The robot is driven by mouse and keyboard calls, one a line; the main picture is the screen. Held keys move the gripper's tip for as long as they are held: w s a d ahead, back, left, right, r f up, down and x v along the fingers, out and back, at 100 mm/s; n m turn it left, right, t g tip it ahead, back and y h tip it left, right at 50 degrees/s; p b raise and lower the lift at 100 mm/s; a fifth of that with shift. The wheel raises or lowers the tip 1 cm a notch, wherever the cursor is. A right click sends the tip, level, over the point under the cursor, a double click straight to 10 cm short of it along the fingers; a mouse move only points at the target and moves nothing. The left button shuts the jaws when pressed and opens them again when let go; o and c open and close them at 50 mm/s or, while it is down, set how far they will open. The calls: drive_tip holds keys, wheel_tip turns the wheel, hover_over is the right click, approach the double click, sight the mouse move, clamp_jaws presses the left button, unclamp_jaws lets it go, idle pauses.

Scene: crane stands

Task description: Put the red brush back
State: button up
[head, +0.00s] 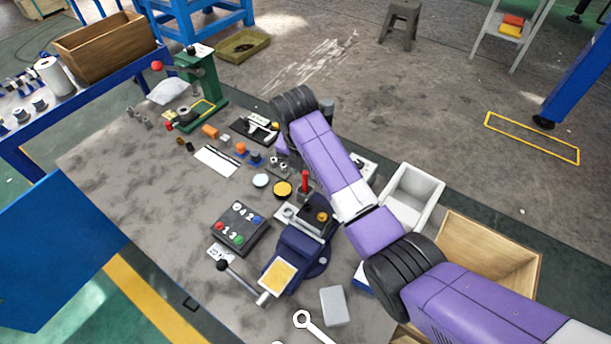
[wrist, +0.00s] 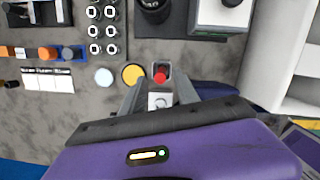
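The red brush (head: 305,181) stands upright near the middle of the workbench, just right of a yellow disc (head: 283,189). In the wrist view the red brush (wrist: 160,74) shows from above as a small red end in a dark, pale-rimmed square. My gripper (wrist: 160,88) has its two grey fingers spread apart at the lower middle of that view. The brush appears just beyond the gap between them, and I see no contact. A pale square part with a round mark shows between the fingers. In the head view my arm hides the gripper.
A dark blue vise (head: 290,255) stands in front of the brush. A numbered button box (head: 240,228) lies left of it. A white bin (head: 432,190) and a wooden crate (head: 500,247) are at the right. A green press (head: 205,80) stands at the back left.

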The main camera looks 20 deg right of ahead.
drive_tip(key=shift+v, duration=2.7)
